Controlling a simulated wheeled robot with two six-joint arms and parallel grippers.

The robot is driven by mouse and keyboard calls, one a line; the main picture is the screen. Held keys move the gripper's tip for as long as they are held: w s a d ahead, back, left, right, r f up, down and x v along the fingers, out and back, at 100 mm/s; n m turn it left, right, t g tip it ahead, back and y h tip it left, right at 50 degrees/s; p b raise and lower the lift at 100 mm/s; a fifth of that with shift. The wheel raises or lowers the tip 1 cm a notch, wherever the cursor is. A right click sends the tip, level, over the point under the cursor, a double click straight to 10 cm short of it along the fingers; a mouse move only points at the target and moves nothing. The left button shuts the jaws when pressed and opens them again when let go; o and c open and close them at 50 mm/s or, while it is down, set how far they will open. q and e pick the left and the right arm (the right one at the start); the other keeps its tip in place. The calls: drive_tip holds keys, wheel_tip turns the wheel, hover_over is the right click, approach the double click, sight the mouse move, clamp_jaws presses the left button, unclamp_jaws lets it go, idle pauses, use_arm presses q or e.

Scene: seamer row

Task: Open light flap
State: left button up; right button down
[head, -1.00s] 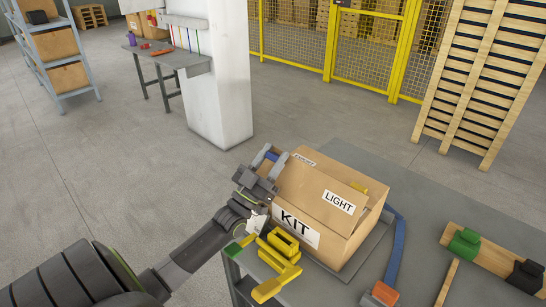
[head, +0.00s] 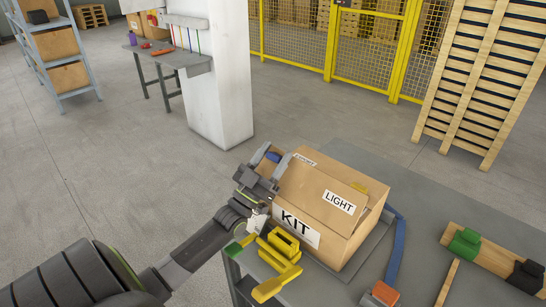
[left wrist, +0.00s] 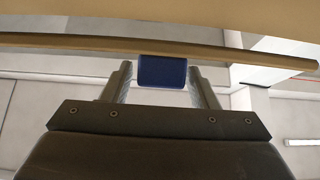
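The cardboard box (head: 350,240) with a KIT label stands on the grey table. Its flap labelled LIGHT (head: 312,193) lies over the top, slightly raised at the right, where a bit of yellow shows under it. My left gripper (head: 272,158) is at the box's left edge, with its fingers open. A blue tab (head: 273,156) sits between the fingers; the left wrist view shows the tab (left wrist: 162,71) with a gap on each side, below a cardboard edge (left wrist: 160,45). What the tab is fixed to is unclear. My right gripper is out of view.
A yellow tool (head: 278,262) lies in front of the box. A blue strip with an orange end (head: 385,292) lies to its right. A wooden rack (head: 497,259) with green and black pieces is at the far right. The table behind the box is clear.

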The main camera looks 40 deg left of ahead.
sight(266, 169)
use_arm(q)
drive_tip(key=shift+o, duration=0.5)
drive_tip(key=shift+f, duration=0.1)
drive_tip(key=shift+s+f, duration=0.15)
drive_tip(key=shift+s, duration=0.05)
drive_tip(key=b+v, duration=0.1)
drive_tip(key=v, duration=0.2)
drive_tip(key=shift+w, duration=0.1)
drive_tip(key=s, duration=1.1)
drive_tip(key=shift+s+a+r, duration=0.25)
drive_tip(key=shift+s+a, duration=0.15)
drive_tip(key=shift+a, duration=0.05)
